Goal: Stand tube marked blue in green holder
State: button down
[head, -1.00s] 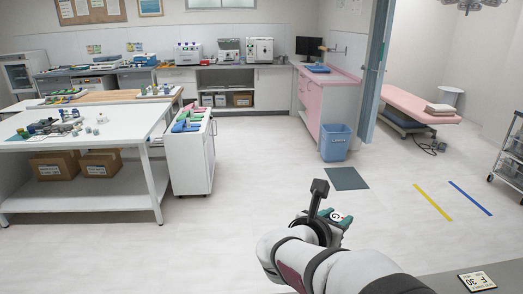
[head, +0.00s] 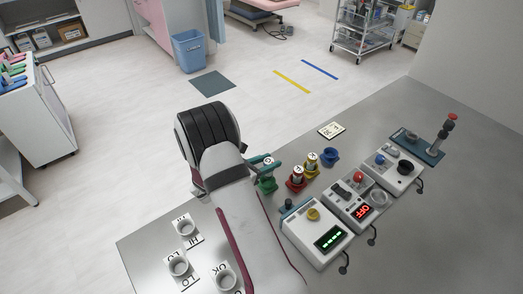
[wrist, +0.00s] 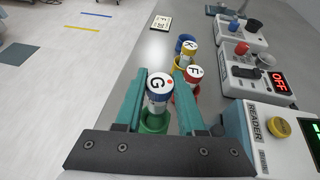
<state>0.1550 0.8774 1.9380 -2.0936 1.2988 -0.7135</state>
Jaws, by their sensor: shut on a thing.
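My gripper (wrist: 155,105) has teal fingers shut on a tube (wrist: 158,90) with a blue-rimmed white top marked G and a red dot. The tube is upright, directly over the green holder (wrist: 153,123). I cannot tell how far its lower end is inside. In the head view the gripper (head: 262,163) is partly behind my arm, above the green holder (head: 268,187). A red-rimmed tube marked F (wrist: 193,73) stands in the red holder (head: 296,185). Another tube (wrist: 188,50) stands in the yellow holder (head: 311,171). The blue holder (head: 330,157) looks empty.
A reader box (head: 318,232), a box with a red OFF display (head: 352,203) and another control box (head: 390,170) line the right side. Several white cups (head: 186,228) stand at the front left. A small card (head: 331,130) lies behind the holders on the grey table (head: 300,130).

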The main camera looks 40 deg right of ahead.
jog(key=shift+f, duration=1.6)
jog(key=shift+a+f, duration=0.1)
jog(key=shift+f, duration=0.45)
jog(key=c, duration=0.8)
grip_release()
jog(key=v, duration=1.1)
jog(key=shift+w, duration=0.1)
